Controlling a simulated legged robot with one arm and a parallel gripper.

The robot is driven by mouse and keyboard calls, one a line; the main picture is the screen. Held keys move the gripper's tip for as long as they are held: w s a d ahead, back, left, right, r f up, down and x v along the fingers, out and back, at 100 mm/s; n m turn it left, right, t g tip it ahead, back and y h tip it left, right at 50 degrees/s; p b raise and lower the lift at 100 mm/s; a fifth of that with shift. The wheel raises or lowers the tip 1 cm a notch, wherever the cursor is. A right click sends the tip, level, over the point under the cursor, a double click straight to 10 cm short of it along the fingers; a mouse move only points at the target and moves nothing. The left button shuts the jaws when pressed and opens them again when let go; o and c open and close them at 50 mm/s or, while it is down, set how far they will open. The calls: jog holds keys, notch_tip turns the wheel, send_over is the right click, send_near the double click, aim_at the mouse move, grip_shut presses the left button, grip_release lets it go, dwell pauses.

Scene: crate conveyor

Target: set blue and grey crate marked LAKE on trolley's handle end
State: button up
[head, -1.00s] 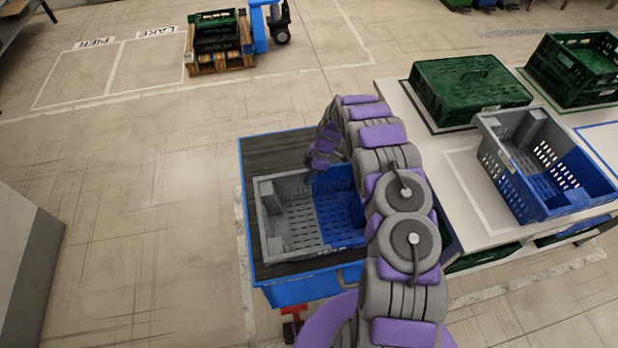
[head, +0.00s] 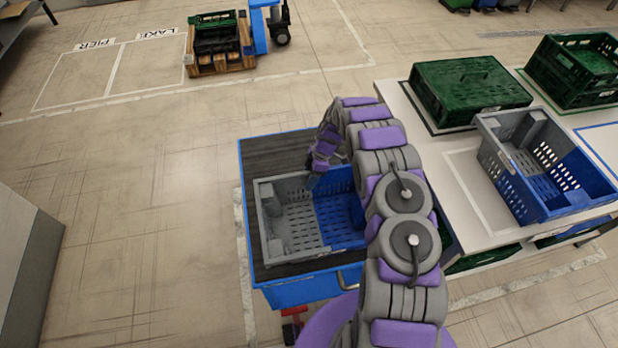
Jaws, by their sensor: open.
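A blue and grey crate (head: 290,250) sits upright on the dark top of the blue trolley (head: 275,150), towards the near end. Its left part is grey and its right part blue; I cannot read any marking on it. A metal handle (head: 345,282) shows low at the trolley's near right side. My gripper (head: 312,181) is open at the crate's far wall, partly hidden by my arm. I cannot tell whether it touches the wall. My arm also hides the crate's right edge.
Another grey and blue crate (head: 492,165) stands on the white table (head: 462,170) at right, by green crates (head: 470,92). A pallet (head: 222,66) with dark and green crates stands far off, beside floor areas marked PIER and LAKE. The floor left of the trolley is clear.

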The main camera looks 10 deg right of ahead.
jog(key=p+v, duration=0.3)
jog(key=v, duration=0.9)
jog(key=s+a+r+m+h, duration=0.15)
jog(key=s+r+m, duration=0.35)
jog(key=s+r, duration=0.55)
jog(key=s+a+r+m+h, duration=0.15)
jog(key=s+r+m, duration=0.25)
jog(key=s+r, duration=0.7)
jog(key=s+a+r+m, duration=0.1)
jog(key=s+r+m, duration=0.3)
jog(key=s, duration=0.8)
jog(key=s+r+m+h, duration=0.1)
jog(key=s+r+m, duration=0.3)
jog(key=s, duration=0.9)
jog(key=shift+s+a+m+h, duration=0.15)
jog(key=shift+a+m+h, duration=0.15)
jog(key=shift+a, duration=0.1)
jog(key=shift+r, duration=0.15)
